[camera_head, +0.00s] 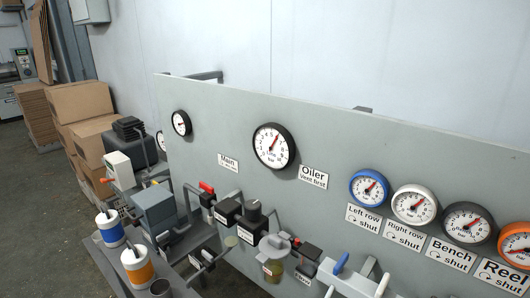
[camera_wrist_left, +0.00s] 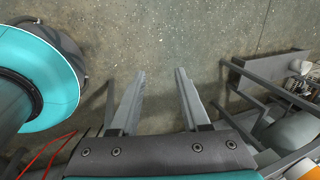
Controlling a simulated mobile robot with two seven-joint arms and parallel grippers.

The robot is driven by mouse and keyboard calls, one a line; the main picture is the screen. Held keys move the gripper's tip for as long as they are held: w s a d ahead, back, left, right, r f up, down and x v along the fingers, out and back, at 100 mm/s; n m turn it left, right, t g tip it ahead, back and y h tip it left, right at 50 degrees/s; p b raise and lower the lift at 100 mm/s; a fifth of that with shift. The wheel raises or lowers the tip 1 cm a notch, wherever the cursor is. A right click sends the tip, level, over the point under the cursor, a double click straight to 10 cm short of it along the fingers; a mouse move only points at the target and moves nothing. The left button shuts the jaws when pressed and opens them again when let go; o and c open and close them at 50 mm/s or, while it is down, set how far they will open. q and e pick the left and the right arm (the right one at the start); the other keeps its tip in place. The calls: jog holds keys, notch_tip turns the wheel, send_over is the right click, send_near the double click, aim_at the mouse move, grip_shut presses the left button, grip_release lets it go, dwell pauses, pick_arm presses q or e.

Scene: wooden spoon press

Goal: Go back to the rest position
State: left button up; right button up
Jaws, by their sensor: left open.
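My left gripper (camera_wrist_left: 160,74) shows in the left wrist view with its two fingers apart and nothing between them. It hangs over bare concrete floor. Neither gripper shows in the head view. In the head view a grey panel (camera_head: 330,140) carries a large gauge (camera_head: 273,146) marked "Line bar", and labels reading "Main" (camera_head: 228,163) and "Oiler, vent first" (camera_head: 313,176). A row of gauges with blue (camera_head: 369,188), white (camera_head: 414,204), dark (camera_head: 466,223) and orange rims (camera_head: 517,245) is at the right.
Below the panel are pipes, a red-handled valve (camera_head: 207,187), a blue lever (camera_head: 341,263) and a grey box (camera_head: 155,209). A blue-banded cup (camera_head: 110,229) and an orange-banded cup (camera_head: 137,267) stand at the lower left. Cardboard boxes (camera_head: 80,101) are stacked behind. Frame parts (camera_wrist_left: 262,82) lie right of my left gripper.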

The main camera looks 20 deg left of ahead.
pick_arm(q)
jog(key=s+d+f+n+h, duration=0.1)
jog(key=d+f+h, duration=0.2)
jog(key=d, duration=1.9)
notch_tip(320, 180, down, 10)
jog(key=a+b, duration=0.1)
jog(key=b, duration=0.9)
jog(key=shift+a, duration=0.15)
